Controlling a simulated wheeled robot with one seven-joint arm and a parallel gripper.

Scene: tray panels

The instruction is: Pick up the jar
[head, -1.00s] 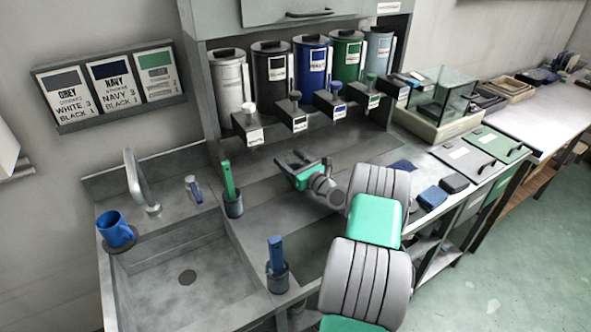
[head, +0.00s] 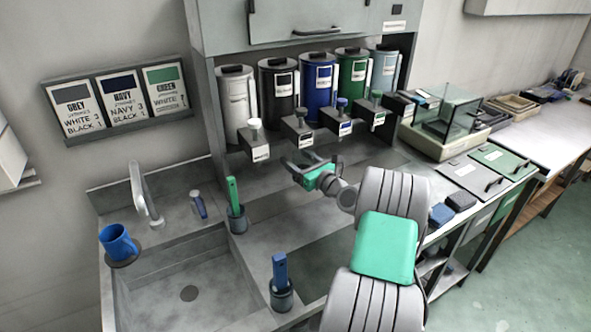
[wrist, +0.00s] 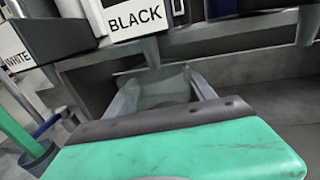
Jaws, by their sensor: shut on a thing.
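My gripper (head: 303,163) is in front of the row of dispensers, near the black one's spout. In the wrist view its two fingers (wrist: 162,82) are closed on the sides of a pale, see-through jar (wrist: 165,95). The jar's lower part is hidden behind the green gripper body. In the head view the jar is too small to make out clearly between the fingers. The black dispenser (head: 278,92) has a spout block labelled BLACK in the wrist view (wrist: 137,17), just above and beyond the jar.
White, blue, green and pale blue dispensers stand beside the black one. A sink (head: 185,290) with a blue mug (head: 117,241) on its edge is at left. Cups hold a green tool (head: 233,195) and a blue tool (head: 280,272). A glass case (head: 447,112) stands at right.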

